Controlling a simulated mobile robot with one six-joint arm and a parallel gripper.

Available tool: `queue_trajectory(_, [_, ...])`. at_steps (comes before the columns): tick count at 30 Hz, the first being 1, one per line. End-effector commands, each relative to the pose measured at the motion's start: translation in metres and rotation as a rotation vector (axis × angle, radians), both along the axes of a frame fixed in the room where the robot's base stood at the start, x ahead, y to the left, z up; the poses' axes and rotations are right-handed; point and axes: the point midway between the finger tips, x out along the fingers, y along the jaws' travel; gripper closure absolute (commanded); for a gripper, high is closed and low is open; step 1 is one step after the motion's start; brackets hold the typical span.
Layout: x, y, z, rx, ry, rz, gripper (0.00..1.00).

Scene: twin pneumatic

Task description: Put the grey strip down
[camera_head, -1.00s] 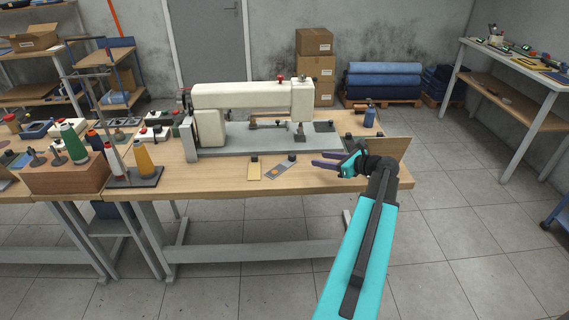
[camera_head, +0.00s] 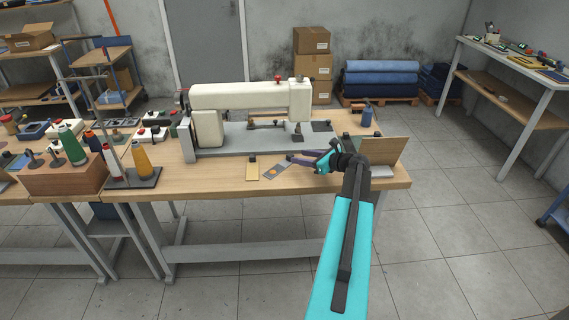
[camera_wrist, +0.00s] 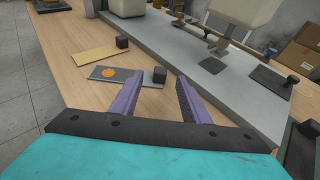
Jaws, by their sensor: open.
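The grey strip (camera_head: 278,170) lies on the wooden table in front of the sewing machine. In the wrist view the grey strip (camera_wrist: 128,77) has an orange round spot and a dark block at its right end. My gripper (camera_head: 290,160) is open, with its purple fingers over the table near the right end of the strip. In the wrist view my gripper (camera_wrist: 155,90) has nothing between its fingers, and the left finger overlaps the strip's near edge in the picture. I cannot tell whether they touch.
A tan strip (camera_head: 252,171) with a dark block lies left of the grey strip. The sewing machine (camera_head: 245,98) stands behind on its grey bed. An upright wooden board (camera_head: 384,150) and a blue bottle (camera_head: 367,116) are at the right. Thread cones (camera_head: 72,146) stand at the left.

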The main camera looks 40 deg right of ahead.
Motion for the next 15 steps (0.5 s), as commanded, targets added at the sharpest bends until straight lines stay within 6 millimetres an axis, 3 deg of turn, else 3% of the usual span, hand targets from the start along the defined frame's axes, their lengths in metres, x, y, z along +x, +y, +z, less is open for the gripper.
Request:
queue_trajectory(8, [0.002,0.000,0.000,0.000,0.000,0.001,0.58])
queue_trajectory(15, [0.023,0.001,-0.006,0.001,0.000,0.004,0.58])
